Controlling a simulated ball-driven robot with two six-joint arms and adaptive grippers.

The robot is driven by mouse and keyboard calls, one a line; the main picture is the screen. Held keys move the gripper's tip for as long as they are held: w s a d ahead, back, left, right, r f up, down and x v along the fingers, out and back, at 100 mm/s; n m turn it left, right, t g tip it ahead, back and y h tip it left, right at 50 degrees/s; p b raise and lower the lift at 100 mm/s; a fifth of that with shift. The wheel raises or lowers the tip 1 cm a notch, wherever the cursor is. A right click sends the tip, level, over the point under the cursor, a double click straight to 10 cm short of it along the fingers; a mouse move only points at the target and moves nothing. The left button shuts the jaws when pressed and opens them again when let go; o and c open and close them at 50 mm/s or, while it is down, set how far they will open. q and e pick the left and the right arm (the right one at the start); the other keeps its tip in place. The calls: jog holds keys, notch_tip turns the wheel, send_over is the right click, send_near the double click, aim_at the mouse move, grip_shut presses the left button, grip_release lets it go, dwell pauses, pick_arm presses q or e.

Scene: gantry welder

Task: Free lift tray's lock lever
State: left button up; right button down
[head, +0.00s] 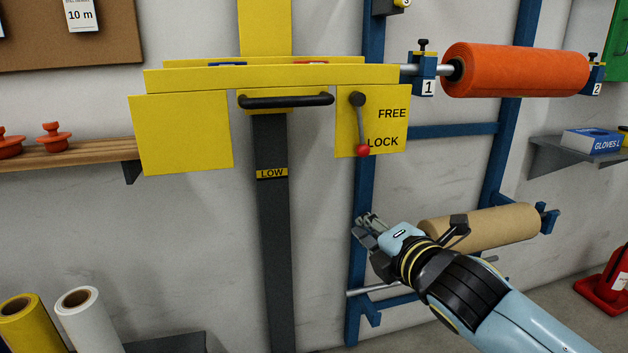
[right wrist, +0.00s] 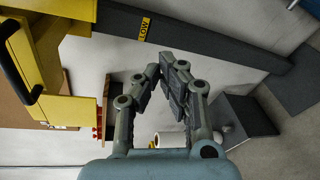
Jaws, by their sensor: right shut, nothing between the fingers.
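The yellow lift tray (head: 190,80) sits on a dark vertical post in the head view. Its lock lever (head: 360,125) hangs on the right yellow plate, with a grey pivot at the top and a red knob (head: 363,151) at the bottom, beside the word LOCK. FREE is printed higher up. My right gripper (head: 365,222) is below the lever, apart from it, shut and empty. In the right wrist view its fingers (right wrist: 160,75) meet at the tips, and part of the yellow tray (right wrist: 45,60) shows at left; the lever is not visible there. My left gripper is not in view.
A black handle bar (head: 286,100) crosses the tray front. A blue rack holds an orange roll (head: 515,72) and a brown roll (head: 485,228), the latter close behind my right gripper. The dark post (head: 271,230) carries a LOW mark. Open wall lies left of the post.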

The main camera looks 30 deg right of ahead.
aim_at(361, 129)
notch_tip(361, 129, up, 8)
jog(key=w+a+t, duration=0.1)
jog(key=a, duration=0.1)
jog(key=shift+w+f+n+t, duration=0.2)
jog(key=shift+w+n+t, duration=0.1)
jog(key=shift+t, duration=0.1)
jog(key=shift+a, duration=0.1)
jog(key=shift+w, duration=0.1)
jog(key=w+d+p, duration=0.1)
jog(key=w+d, duration=0.3)
jog(key=w, duration=0.4)
jog(key=shift+d+r, duration=0.15)
jog(key=shift+r, duration=0.3)
